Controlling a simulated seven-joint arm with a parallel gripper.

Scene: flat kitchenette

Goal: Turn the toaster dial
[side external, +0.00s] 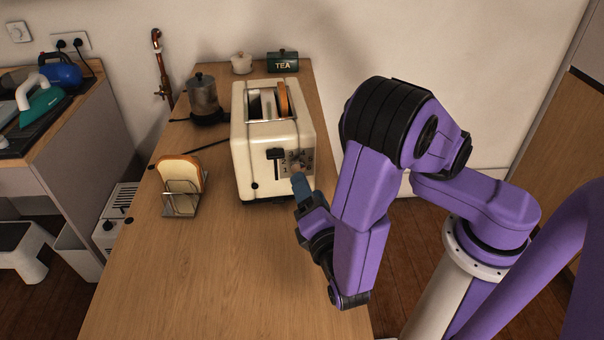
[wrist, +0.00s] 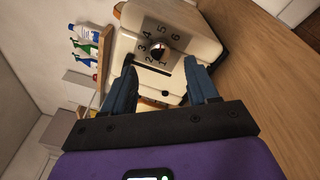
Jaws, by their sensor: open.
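A cream toaster (side external: 250,159) stands on the wooden counter, with a slice of bread in one of its top slots. In the side view my gripper (side external: 300,185) is close to the dial panel; contact cannot be told.
A metal rack (side external: 181,205) with bread slices stands left of the toaster. A dark glass pot (side external: 203,97), a white lidded jar (side external: 242,63) and a green tea tin (side external: 283,61) stand behind. The counter's front (side external: 210,285) is clear.

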